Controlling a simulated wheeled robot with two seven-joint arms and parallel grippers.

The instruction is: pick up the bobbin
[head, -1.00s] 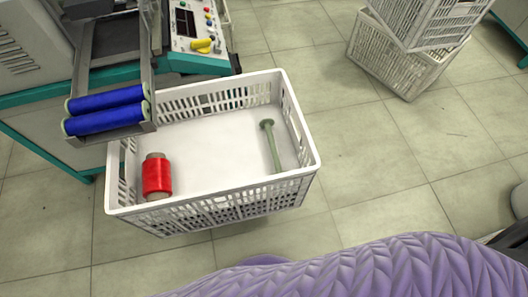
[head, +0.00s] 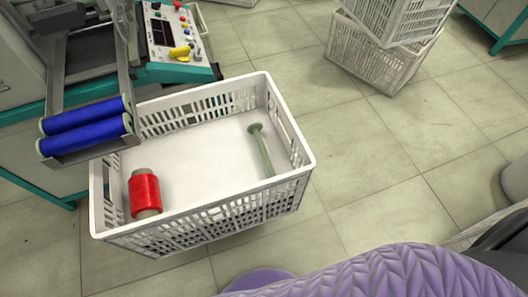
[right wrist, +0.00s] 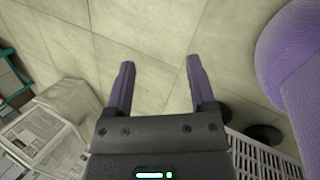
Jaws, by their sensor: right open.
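A green bobbin (head: 262,150), a thin shaft with a wide flange at its far end, lies in the right part of a white crate (head: 239,207). A red thread spool (head: 144,191) lies in the crate's left front corner. Two blue rolls (head: 85,124) rest on a machine's holder at the crate's left side. My right gripper (right wrist: 160,63) is open and empty above the tiled floor in the right wrist view. I see no bobbin between its fingers. Neither gripper shows in the head view.
The machine has a control panel (head: 172,38) behind the crate. Stacked white crates (head: 383,52) stand at the back right. Tiled floor (head: 370,150) is clear between them and the bobbin's crate. A slatted white crate edge (right wrist: 258,158) shows at the right wrist view's lower right.

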